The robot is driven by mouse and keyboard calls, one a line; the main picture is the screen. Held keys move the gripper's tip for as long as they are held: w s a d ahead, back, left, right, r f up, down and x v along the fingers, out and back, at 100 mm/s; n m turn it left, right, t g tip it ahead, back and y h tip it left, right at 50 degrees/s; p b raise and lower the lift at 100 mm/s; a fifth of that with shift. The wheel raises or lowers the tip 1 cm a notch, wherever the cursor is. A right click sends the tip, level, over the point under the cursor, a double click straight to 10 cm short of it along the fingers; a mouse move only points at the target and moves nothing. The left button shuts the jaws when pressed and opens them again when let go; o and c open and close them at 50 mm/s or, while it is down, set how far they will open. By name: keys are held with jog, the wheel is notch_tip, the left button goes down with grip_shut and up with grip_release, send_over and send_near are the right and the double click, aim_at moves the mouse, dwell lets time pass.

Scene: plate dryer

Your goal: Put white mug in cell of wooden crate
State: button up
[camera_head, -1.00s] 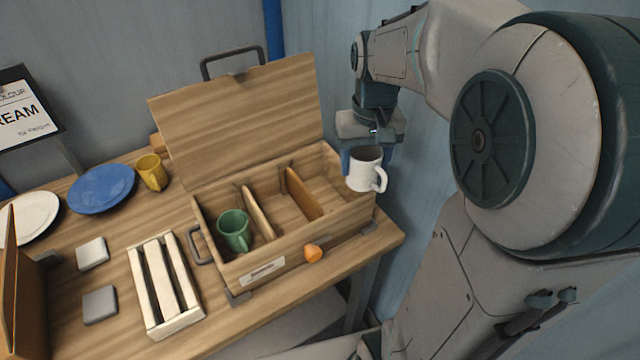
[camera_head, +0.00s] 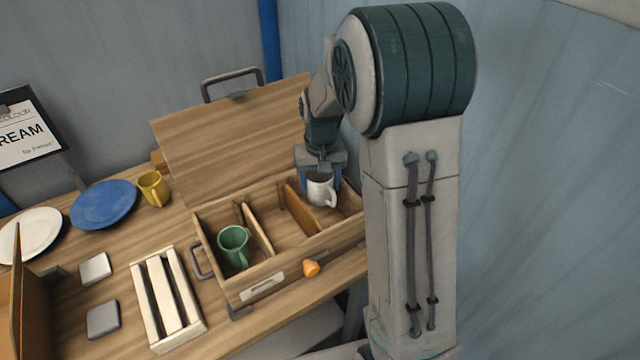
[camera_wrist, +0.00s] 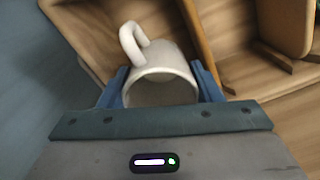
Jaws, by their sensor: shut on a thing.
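The crate's lid (camera_head: 225,130) stands open at the back. Two dividers split the crate into three cells. The green mug (camera_head: 234,246) stands in the left cell, and the middle cell looks empty. I cannot tell whether the white mug touches the cell floor.
A yellow mug (camera_head: 153,188), a blue plate (camera_head: 104,204) and a white plate (camera_head: 32,234) are on the table left of the crate. A slatted white rack (camera_head: 168,300) and two small grey blocks lie in front.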

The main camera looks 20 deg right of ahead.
aim_at(320, 190)
jog(key=shift+f, duration=0.85)
jog(key=shift+f+b, duration=0.5)
jog(key=shift+f, duration=0.15)
jog(key=o, duration=0.9)
jog(key=shift+r, duration=0.1)
